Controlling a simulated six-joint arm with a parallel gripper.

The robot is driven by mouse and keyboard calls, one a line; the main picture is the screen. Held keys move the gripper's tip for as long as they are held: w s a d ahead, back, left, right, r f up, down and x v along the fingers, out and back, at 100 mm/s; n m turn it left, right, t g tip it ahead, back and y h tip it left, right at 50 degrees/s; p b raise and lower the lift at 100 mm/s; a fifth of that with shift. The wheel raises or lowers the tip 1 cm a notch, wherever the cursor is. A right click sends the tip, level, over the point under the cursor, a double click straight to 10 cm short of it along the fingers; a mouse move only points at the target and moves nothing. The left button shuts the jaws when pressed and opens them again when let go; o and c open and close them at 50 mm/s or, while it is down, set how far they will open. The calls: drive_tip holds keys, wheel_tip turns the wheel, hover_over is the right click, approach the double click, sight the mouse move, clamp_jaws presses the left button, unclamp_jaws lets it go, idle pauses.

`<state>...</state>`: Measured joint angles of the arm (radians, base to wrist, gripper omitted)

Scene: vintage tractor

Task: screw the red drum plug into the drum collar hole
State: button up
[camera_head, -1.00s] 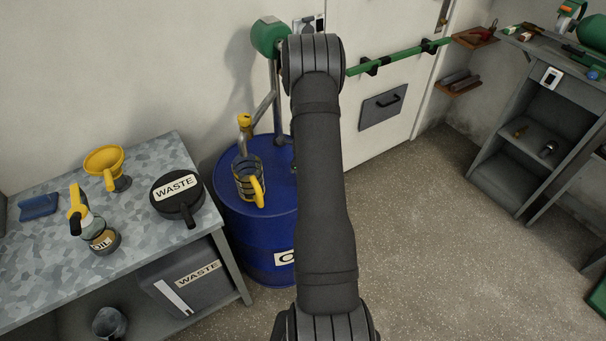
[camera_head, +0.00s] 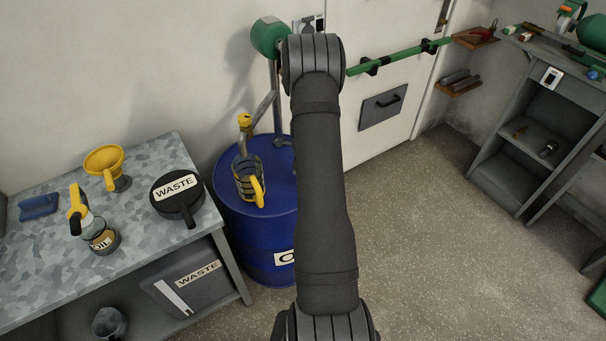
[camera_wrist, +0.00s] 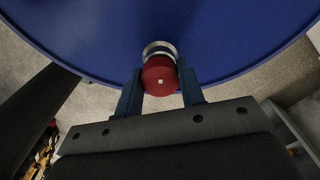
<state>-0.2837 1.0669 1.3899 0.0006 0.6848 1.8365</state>
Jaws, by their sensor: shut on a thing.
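The red drum plug (camera_wrist: 160,76) sits between the two fingers of my gripper (camera_wrist: 160,92) in the wrist view. My gripper is shut on it. Just beyond the plug, the light metal drum collar (camera_wrist: 160,48) shows on the blue drum top (camera_wrist: 225,30), near the rim. The plug covers most of the collar, so I cannot tell how deep it sits in the hole. In the head view the blue drum (camera_head: 250,238) stands behind my arm, which hides the gripper, plug and collar.
A caged yellow-handled jug (camera_head: 247,178) and a pump pipe (camera_head: 277,100) stand on the drum. A metal-topped bench (camera_head: 60,265) at left holds a black waste can (camera_head: 177,194) and a yellow funnel (camera_head: 104,160). Open floor (camera_head: 430,240) lies to the right.

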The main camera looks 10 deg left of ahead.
drive_tip(key=shift+m, duration=0.8)
drive_tip(key=shift+m, duration=0.8)
drive_tip(key=shift+m, duration=0.9)
drive_tip(key=shift+m, duration=0.8)
